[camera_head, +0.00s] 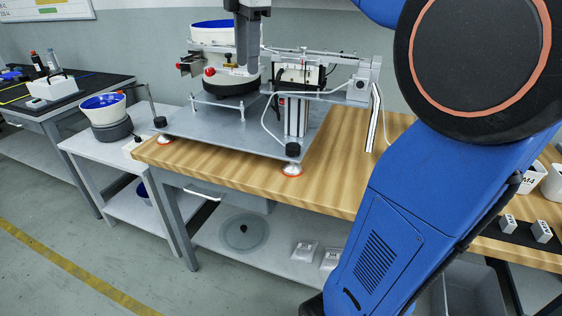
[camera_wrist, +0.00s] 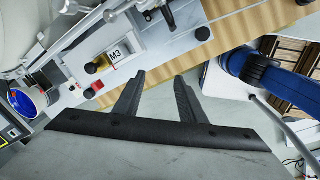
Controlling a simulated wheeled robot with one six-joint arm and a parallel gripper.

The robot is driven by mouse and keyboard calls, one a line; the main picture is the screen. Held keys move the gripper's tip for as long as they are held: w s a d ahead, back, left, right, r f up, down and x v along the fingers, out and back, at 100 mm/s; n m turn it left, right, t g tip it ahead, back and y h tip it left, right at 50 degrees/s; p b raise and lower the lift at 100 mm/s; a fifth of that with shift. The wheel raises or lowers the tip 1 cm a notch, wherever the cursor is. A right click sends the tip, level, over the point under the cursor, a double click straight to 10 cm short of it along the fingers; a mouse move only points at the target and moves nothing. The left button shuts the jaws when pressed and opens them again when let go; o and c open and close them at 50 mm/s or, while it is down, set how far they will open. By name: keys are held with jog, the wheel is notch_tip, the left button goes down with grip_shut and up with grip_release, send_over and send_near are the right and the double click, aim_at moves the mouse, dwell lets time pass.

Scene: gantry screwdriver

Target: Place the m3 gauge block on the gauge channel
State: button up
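In the wrist view my gripper (camera_wrist: 160,75) is open, with its two dark fingers apart and nothing between them. A white block-like part marked M3 (camera_wrist: 117,53) sits on the machine beyond the fingertips, up and to the left. I cannot tell whether it is the gauge block or a fixed label on the machine. Two small grey-white blocks (camera_head: 508,223) (camera_head: 541,232) stand on a dark strip at the right in the head view; their marks are too small to read. The gauge channel cannot be made out with certainty. My gripper cannot be made out in the head view.
The screwdriver machine's grey base plate (camera_head: 225,128) stands on a wooden bench (camera_head: 240,171). A white bin marked M4 (camera_head: 530,180) is at the right. A side table with a blue-lined bowl (camera_head: 102,101) stands at the left. My blue arm hides part of the bench.

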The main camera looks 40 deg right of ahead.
jog(key=s+a+f+m+t, duration=0.1)
jog(key=s+a+f+m, duration=0.1)
jog(key=s+f+m, duration=0.6)
jog(key=s+a+f+m+t, duration=0.2)
jog(key=s+f+m, duration=0.7)
jog(key=f, duration=1.2)
jog(key=s+a, duration=0.1)
jog(key=s, duration=0.3)
jog(key=shift+s+f, duration=0.2)
jog(key=shift+f, duration=0.05)
